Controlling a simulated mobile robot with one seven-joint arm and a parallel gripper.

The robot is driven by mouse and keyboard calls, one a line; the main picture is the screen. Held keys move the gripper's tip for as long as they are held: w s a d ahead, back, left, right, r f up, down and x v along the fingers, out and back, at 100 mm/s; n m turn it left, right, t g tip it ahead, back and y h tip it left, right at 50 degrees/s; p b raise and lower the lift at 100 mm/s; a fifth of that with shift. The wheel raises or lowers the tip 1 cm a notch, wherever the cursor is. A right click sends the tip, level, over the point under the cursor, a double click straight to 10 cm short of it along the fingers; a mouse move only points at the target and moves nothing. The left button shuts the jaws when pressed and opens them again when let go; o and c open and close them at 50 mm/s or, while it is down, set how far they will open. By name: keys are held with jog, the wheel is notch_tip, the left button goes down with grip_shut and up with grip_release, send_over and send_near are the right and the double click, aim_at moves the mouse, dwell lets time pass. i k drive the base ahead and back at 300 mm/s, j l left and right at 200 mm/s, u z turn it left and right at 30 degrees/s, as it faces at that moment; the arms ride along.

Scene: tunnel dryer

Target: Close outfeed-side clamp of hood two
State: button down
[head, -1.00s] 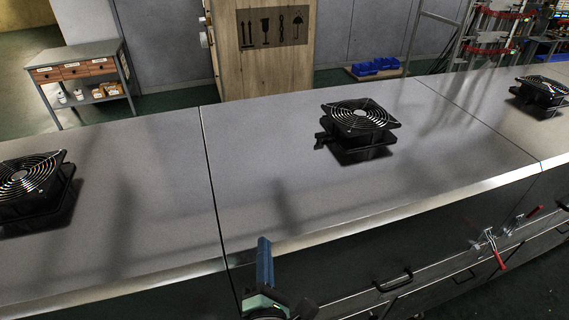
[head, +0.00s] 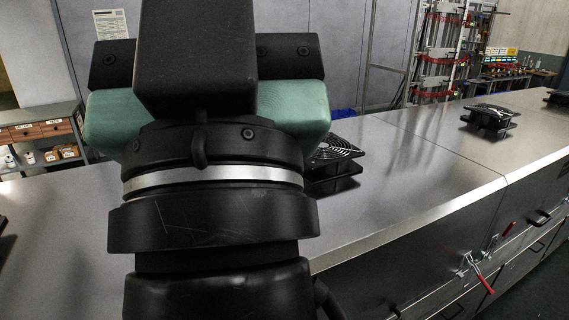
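Two red-handled toggle clamps sit on the front face of the long grey metal housing, at the lower right of the head view. The nearer clamp (head: 480,274) has its red handle slanting down and outward. The farther clamp (head: 498,239) lies close to the panel seam, with its red handle slanting up to the right. No hood number shows, so I cannot tell which clamp is hood two's outfeed-side one. My gripper (head: 206,85) is large in the left half, seen from behind, well left of both clamps. Its fingertips are hidden, and nothing held can be seen.
The housing top (head: 400,180) is broad and bears black fans; the nearest fan (head: 335,152) is partly hidden by my gripper, another fan (head: 490,117) stands farther right. Black pull handles (head: 540,217) stick out of the front. A drawer bench (head: 40,130) stands far left.

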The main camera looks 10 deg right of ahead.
aim_at(474, 268)
jog(key=i+l+z, duration=0.1)
jog(key=z, duration=0.35)
jog(key=i+z, duration=0.1)
jog(key=z, duration=0.3)
jog(key=i+l+z, duration=0.1)
jog(key=z, duration=0.35)
jog(key=i+z, duration=0.15)
jog(key=i, duration=0.3)
jog(key=i+j+z, duration=0.2)
jog(key=i, duration=0.2)
jog(key=i+j+z, duration=0.15)
jog(key=i, duration=0.3)
